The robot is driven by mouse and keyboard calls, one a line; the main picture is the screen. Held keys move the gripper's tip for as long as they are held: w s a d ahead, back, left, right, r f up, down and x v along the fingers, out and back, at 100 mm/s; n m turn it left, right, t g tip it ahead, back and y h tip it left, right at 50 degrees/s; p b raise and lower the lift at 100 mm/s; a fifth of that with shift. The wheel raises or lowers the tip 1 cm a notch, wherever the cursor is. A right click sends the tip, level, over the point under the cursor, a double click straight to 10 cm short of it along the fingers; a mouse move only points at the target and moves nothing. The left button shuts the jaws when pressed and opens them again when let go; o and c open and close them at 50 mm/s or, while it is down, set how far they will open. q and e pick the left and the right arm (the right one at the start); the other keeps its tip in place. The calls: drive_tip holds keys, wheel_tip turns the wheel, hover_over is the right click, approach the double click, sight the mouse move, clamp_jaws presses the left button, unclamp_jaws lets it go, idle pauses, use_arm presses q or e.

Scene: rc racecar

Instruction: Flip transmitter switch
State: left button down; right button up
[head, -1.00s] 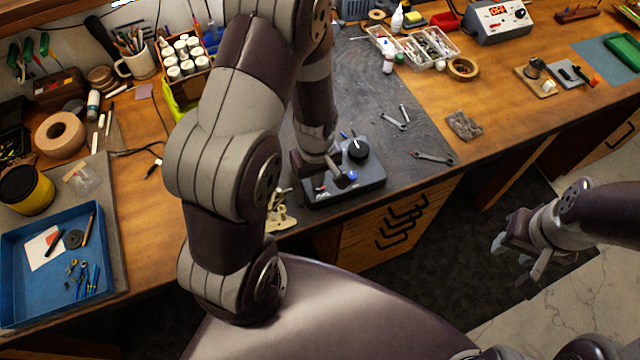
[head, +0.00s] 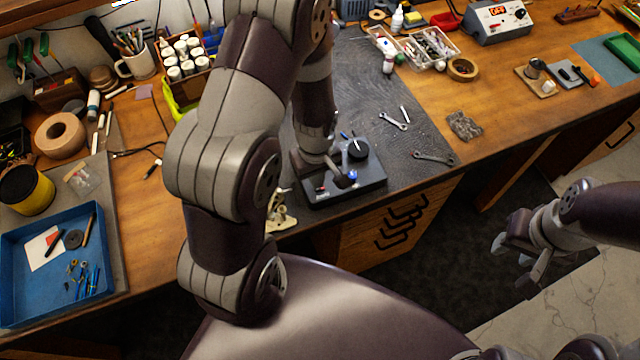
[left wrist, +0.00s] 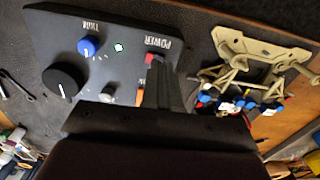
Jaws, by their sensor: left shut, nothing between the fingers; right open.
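The transmitter (head: 368,183) is a dark box at the front edge of the bench mat. In the left wrist view its panel (left wrist: 60,25) has a POWER label, a red switch (left wrist: 151,58), a small lit greenish-white light (left wrist: 118,48), a blue knob (left wrist: 88,46), a large black knob (left wrist: 64,80) and a grey knob (left wrist: 107,94). My left gripper (head: 346,181) is shut and empty, low over the box. In the left wrist view its fingertips (left wrist: 160,66) are right beside the switch; contact is unclear. My right gripper (head: 516,264) is open and empty, off the bench.
A cream-coloured part (head: 282,212) lies left of the transmitter at the bench edge. Wrenches (head: 433,158) lie on the mat to the right. A blue tray (head: 20,275) is at far left. Bottles and trays stand at the back.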

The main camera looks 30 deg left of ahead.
use_arm(q)
drive_tip(key=shift+f+b, duration=0.65)
drive_tip(key=shift+f, duration=0.25)
idle(0.8)
wheel_tip(320, 180, up, 7)
drive_tip(key=p, duration=0.6)
drive_tip(key=shift+r+p, duration=0.1)
drive_tip(key=shift+p, duration=0.3)
